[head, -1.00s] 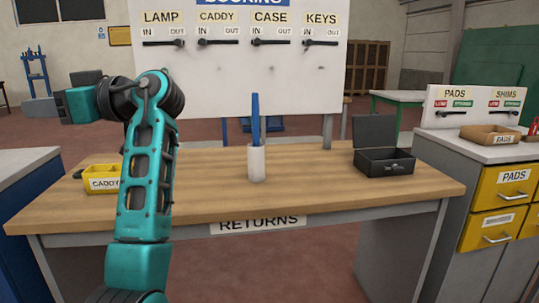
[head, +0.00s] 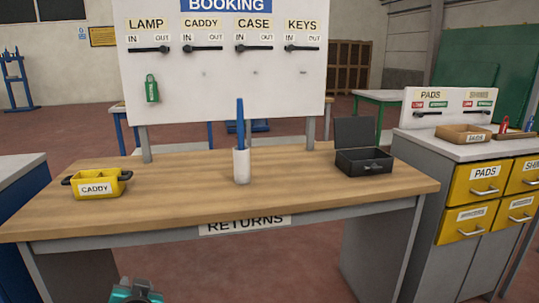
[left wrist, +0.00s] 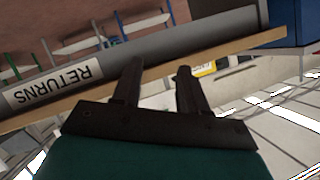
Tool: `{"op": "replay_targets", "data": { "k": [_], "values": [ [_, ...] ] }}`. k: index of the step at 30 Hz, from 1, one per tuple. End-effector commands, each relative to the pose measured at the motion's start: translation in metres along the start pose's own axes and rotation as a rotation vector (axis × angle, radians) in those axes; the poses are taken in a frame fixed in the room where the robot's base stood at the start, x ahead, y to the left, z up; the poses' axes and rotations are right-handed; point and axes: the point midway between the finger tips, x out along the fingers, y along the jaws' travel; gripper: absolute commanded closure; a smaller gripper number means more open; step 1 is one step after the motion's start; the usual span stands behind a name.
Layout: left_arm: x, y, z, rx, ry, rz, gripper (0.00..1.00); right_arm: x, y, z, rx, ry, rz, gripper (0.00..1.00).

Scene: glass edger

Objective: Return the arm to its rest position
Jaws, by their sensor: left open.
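My left gripper (left wrist: 157,80) shows in the left wrist view, open, with nothing between its two dark fingers. Beyond it are the underside and front edge of the returns table, with the RETURNS label (left wrist: 55,87). My right gripper is in neither view.
On the table stand a yellow caddy (head: 95,184), a white cup (head: 241,166) with a blue item, and an open black case (head: 364,160). A drawer cabinet (head: 455,215) stands at right.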

Motion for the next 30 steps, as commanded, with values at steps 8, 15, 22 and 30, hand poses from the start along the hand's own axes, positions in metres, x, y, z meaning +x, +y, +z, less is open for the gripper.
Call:
{"op": "replay_targets", "data": {
  "k": [8,15,22,30],
  "values": [
    [-0.09,0.077,0.126,-0.006,-0.021,0.422,0.57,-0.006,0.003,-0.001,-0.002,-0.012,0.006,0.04],
    [-0.165,0.098,0.178,-0.108,-0.037,0.615,0.57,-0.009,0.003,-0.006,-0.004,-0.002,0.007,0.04],
    [-0.184,0.101,0.187,-0.146,-0.041,0.652,0.57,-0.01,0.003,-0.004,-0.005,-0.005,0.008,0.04],
    [-0.183,0.101,0.187,-0.145,-0.042,0.65,0.57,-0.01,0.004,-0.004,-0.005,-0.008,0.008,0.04]
  ]
}}
